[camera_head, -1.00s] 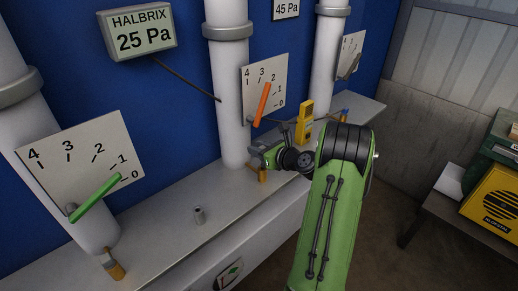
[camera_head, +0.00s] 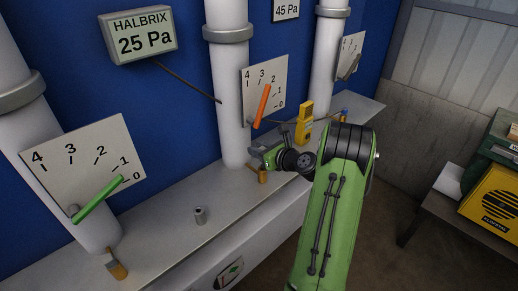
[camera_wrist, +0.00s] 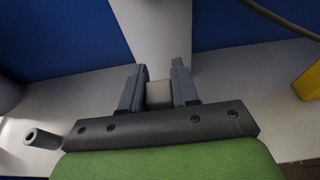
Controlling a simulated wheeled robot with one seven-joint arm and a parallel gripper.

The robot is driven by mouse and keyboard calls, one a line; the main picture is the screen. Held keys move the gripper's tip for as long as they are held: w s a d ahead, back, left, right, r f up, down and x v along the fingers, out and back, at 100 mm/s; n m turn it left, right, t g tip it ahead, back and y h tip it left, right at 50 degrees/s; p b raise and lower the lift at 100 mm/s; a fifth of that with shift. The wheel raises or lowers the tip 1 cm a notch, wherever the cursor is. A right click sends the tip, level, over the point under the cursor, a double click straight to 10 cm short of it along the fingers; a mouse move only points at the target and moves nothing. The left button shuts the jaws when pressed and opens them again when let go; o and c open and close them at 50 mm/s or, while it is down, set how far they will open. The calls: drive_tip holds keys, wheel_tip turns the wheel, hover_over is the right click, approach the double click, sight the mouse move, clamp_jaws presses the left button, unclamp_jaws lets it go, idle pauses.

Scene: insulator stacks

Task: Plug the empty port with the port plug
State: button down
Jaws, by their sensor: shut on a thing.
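My gripper (camera_head: 256,152) is at the foot of the middle white pipe, above the grey shelf. In the wrist view my gripper (camera_wrist: 159,92) has its two dark fingers closed on a small pale grey piece (camera_wrist: 159,95). Most of that piece is hidden between the fingers, and I cannot tell for certain that it is the port plug. The cylinder also shows at the left of the wrist view (camera_wrist: 43,137), apart from the fingers.
White pipes with dial plates (camera_head: 265,90) line the blue wall. A yellow device (camera_head: 305,122) stands right of my gripper. The shelf (camera_head: 165,232) is clear around the cylinder.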

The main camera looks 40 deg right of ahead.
drive_tip(key=shift+f+b, duration=1.6)
drive_tip(key=shift+f, duration=1)
drive_tip(key=c, duration=0.8)
unclamp_jaws()
drive_tip(key=v, duration=1.5)
drive_tip(key=shift+s+a+r, duration=0.1)
drive_tip(key=shift+s+r, duration=0.05)
drive_tip(key=shift+s, duration=0.25)
